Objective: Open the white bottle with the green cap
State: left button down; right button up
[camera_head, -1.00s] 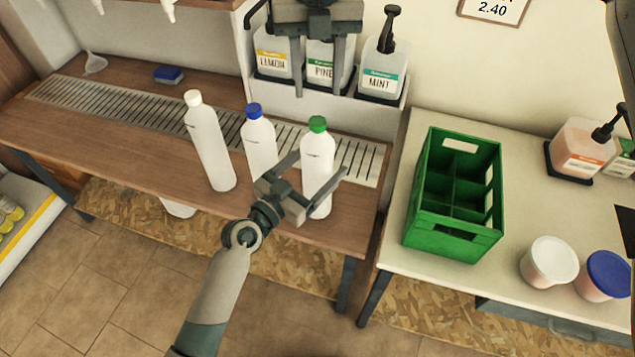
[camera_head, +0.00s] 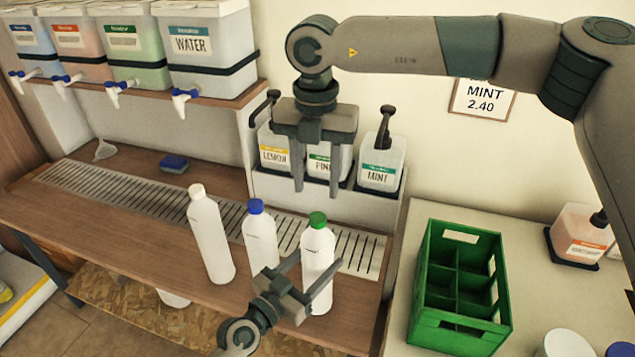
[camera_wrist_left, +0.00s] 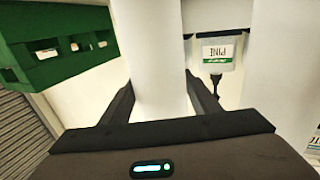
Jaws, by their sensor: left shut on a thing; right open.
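The white bottle with the green cap (camera_head: 317,250) stands upright on the wooden counter near its front edge, the rightmost of three white bottles. My left gripper (camera_head: 310,277) is shut on its body from the front. In the left wrist view the white bottle (camera_wrist_left: 156,60) fills the space between the two fingers (camera_wrist_left: 160,92); its cap is out of that picture. My right gripper (camera_head: 315,172) hangs pointing down above and behind the bottle, open and empty, its fingertips apart from the green cap.
A blue-capped white bottle (camera_head: 260,240) stands just left, and a white-capped one (camera_head: 208,235) farther left. Labelled pump bottles, including mint (camera_head: 381,165), stand behind my right gripper. A green crate (camera_head: 460,290) is on the right table.

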aim_at(318, 217)
jog(key=m, duration=0.5)
jog(key=shift+m, duration=0.3)
jog(key=m, duration=0.4)
jog(key=shift+w+d, duration=0.1)
jog(key=shift+w, duration=0.05)
jog(key=shift+f, duration=0.1)
jog(key=shift+f, duration=3.85)
grip_shut()
